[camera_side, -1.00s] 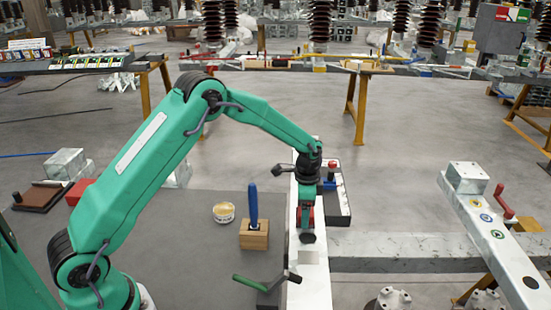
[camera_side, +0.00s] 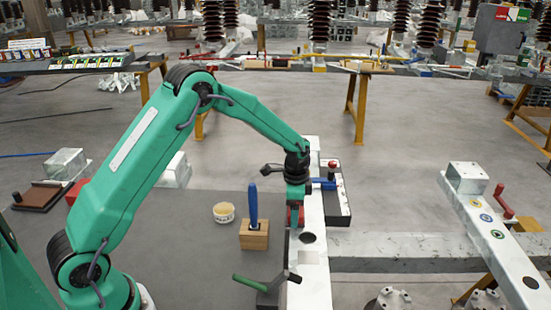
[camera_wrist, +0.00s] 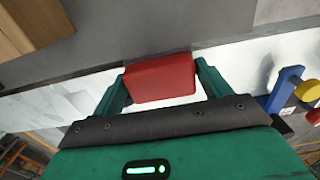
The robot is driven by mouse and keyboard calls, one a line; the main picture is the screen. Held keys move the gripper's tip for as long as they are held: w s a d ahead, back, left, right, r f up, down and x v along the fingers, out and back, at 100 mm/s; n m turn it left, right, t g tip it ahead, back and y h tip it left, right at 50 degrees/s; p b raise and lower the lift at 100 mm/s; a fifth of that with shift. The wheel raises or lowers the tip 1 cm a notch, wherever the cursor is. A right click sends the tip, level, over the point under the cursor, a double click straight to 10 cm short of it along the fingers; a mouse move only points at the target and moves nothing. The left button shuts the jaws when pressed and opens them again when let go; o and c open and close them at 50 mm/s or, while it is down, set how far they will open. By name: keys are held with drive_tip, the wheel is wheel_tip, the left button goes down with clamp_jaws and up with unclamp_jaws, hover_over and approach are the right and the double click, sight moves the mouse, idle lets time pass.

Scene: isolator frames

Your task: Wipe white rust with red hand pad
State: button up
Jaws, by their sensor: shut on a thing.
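The red hand pad (camera_wrist: 160,78) is between the two green fingers of my gripper (camera_wrist: 158,82) in the wrist view. The gripper is shut on it. In the side view my gripper (camera_side: 295,222) points down at the left edge of the long white beam (camera_side: 315,272), and a little of the red pad shows there. In the wrist view the pad overlaps the beam's edge beside the grey table top; I cannot tell whether it touches. The beam looks pale with faint streaks in the wrist view (camera_wrist: 45,110). I cannot clearly make out the white rust.
A wooden block (camera_side: 254,240) holding a blue-handled tool (camera_side: 253,205) and a round tub (camera_side: 223,213) stand left of the beam. A green-handled clamp (camera_side: 262,284) is at the front. A dark tray with blue and red parts (camera_side: 342,205) lies just right of the beam.

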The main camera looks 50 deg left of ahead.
drive_tip(key=shift+r, duration=2.9)
drive_tip(key=shift+r, duration=0.15)
drive_tip(key=shift+r, duration=1.4)
drive_tip(key=shift+f, duration=0.2)
drive_tip(key=shift+f, duration=3.25)
drive_tip(key=shift+f, duration=0.6)
drive_tip(key=shift+d, duration=0.1)
drive_tip(key=shift+w+d+r, duration=0.1)
drive_tip(key=shift+w+d, duration=1.05)
drive_tip(key=shift+w, duration=0.1)
drive_tip(key=shift+d, duration=0.1)
